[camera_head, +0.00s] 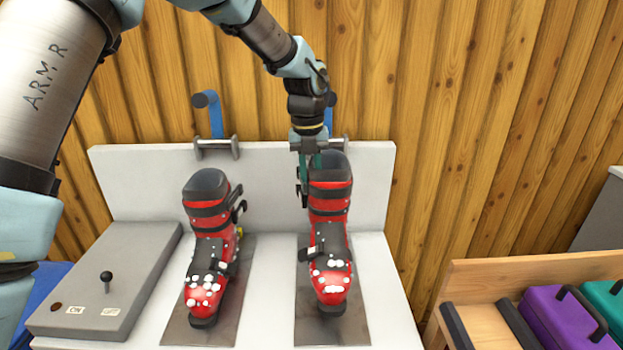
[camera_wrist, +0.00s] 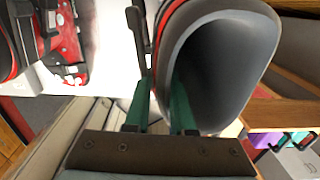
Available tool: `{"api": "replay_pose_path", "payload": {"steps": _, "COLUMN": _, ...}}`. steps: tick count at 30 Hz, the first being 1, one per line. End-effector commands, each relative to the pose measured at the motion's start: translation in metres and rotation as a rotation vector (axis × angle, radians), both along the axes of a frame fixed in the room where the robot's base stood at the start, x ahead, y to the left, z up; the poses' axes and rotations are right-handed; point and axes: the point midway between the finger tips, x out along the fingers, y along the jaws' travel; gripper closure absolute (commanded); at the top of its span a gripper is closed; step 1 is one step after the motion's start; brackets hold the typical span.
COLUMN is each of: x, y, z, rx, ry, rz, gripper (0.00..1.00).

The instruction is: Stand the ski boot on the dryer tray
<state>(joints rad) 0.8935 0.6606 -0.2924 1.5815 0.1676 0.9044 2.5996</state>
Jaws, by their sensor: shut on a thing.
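Two red and black ski boots with white lumps on their toes are upright on the bench in the head view, the left boot (camera_head: 205,270) and the right boot (camera_head: 328,210). Each is over a dark plate. My gripper (camera_head: 309,172) is shut on the right boot's cuff wall from above. In the wrist view my gripper (camera_wrist: 160,105) has one green finger inside the grey boot opening (camera_wrist: 228,62) and one outside. I cannot tell whether the right boot touches its plate (camera_head: 358,325). No tray is clearly identifiable as the dryer's.
A grey box (camera_head: 75,300) with a black lever and ON label sits at left. Blue hooked posts (camera_head: 215,120) rise behind the white back panel (camera_head: 130,175). At right, a wooden rack (camera_head: 530,268) has dark bars, a purple case (camera_head: 560,320) and a teal case (camera_head: 608,302).

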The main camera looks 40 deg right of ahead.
Motion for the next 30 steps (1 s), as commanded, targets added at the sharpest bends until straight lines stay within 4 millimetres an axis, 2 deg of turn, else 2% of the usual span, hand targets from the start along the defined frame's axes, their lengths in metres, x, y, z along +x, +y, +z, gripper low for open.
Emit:
{"api": "replay_pose_path", "payload": {"steps": 15, "x": 0.0, "y": -0.001, "z": -0.038, "rx": -0.003, "ry": 0.0, "rz": 0.0, "gripper": 1.0}}
{"api": "replay_pose_path", "payload": {"steps": 30, "x": 0.0, "y": -0.001, "z": -0.041, "rx": -0.003, "ry": -0.001, "rz": 0.0, "gripper": 1.0}}
